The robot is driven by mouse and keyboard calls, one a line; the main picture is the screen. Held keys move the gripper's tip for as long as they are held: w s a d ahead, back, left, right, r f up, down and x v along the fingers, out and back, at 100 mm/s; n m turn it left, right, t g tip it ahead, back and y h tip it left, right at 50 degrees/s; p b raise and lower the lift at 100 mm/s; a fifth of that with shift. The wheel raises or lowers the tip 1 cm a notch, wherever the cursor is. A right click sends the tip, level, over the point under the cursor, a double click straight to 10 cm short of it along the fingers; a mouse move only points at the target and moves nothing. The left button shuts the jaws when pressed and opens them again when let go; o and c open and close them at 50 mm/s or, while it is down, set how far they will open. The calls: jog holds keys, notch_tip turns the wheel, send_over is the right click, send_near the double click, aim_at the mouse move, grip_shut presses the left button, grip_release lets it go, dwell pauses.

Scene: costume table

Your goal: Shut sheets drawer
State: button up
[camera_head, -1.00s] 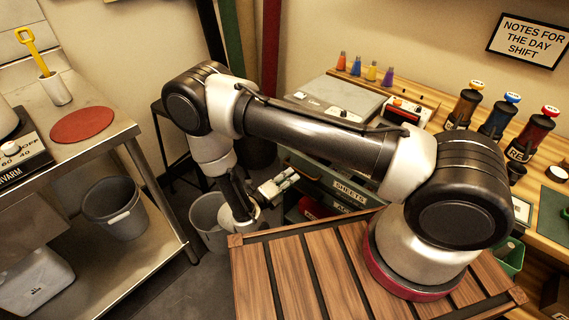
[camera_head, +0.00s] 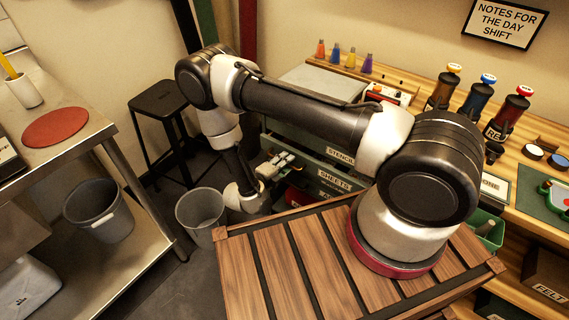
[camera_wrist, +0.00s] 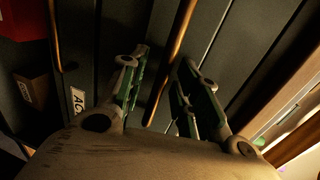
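The sheets drawer (camera_head: 336,181) has a dark green front with a white SHEETS label, below a STENCIL drawer (camera_head: 340,156) in the bench's cabinet. My arm hides part of it, so I cannot tell how far out it stands. My gripper (camera_head: 277,165) is just left of the drawer fronts in the head view. In the wrist view my gripper (camera_wrist: 163,90) has its two fingers apart with nothing held. A brass-coloured bar handle (camera_wrist: 176,52) runs behind the gap between them, against dark panels. I cannot tell whether they touch it.
A label starting AC (camera_wrist: 78,100) shows on a neighbouring front. A grey bin (camera_head: 201,213) stands below my gripper, and a black stool (camera_head: 166,105) is behind it. A steel table (camera_head: 75,128) is at left. Bottles (camera_head: 487,95) stand on the bench.

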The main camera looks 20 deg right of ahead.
aim_at(291, 163)
grip_shut()
jog(key=shift+r+x, duration=0.2)
jog(key=shift+x, duration=0.8)
jog(key=shift+r+x, duration=0.2)
jog(key=shift+x, duration=0.8)
jog(key=shift+w, duration=0.1)
grip_release()
jog(key=shift+d, duration=0.2)
jog(key=shift+a, duration=0.1)
jog(key=v, duration=1.2)
